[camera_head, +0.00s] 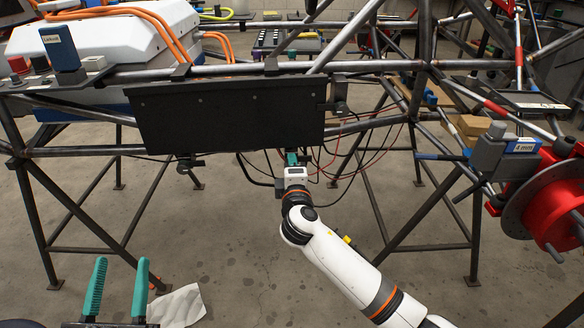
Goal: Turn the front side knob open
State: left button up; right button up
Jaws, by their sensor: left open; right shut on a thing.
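A black panel (225,114) hangs on the front of the tube frame, with its face toward me. A small dark knob or clamp (190,163) sits under its lower left edge. Another dark knob-like fitting (340,106) sits at its right end. My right gripper (291,158) reaches up to the panel's lower edge, right of its middle. Its green fingers are shut on a small part there, which looks like a knob and is mostly hidden by the fingers. My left gripper (118,288) is low at the bottom left, its two green fingers apart and empty, away from the panel.
Dark frame legs (455,205) stand on the concrete floor. Thin red and black cables (345,150) hang right of my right gripper. A red brake disc assembly (545,205) is at the far right. A white crumpled sheet (180,306) lies on the floor beside my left gripper.

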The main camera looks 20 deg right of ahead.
jog(key=shift+f, duration=0.15)
jog(key=o, duration=1)
jog(key=shift+c, duration=0.2)
jog(key=shift+s, duration=0.15)
pick_arm(q)
notch_tip(320, 180, down, 10)
jog(key=a+g+y+p, duration=0.1)
jog(key=g+y+p, duration=0.1)
jog(key=g, duration=0.5)
jog(key=shift+w+a+g+y+p, duration=0.25)
jog(key=shift+a+g+y+p, duration=0.05)
jog(key=shift+p, duration=0.1)
pick_arm(e)
jog(key=v, duration=1.1)
jog(key=shift+s, duration=0.4)
jog(key=shift+a, duration=0.1)
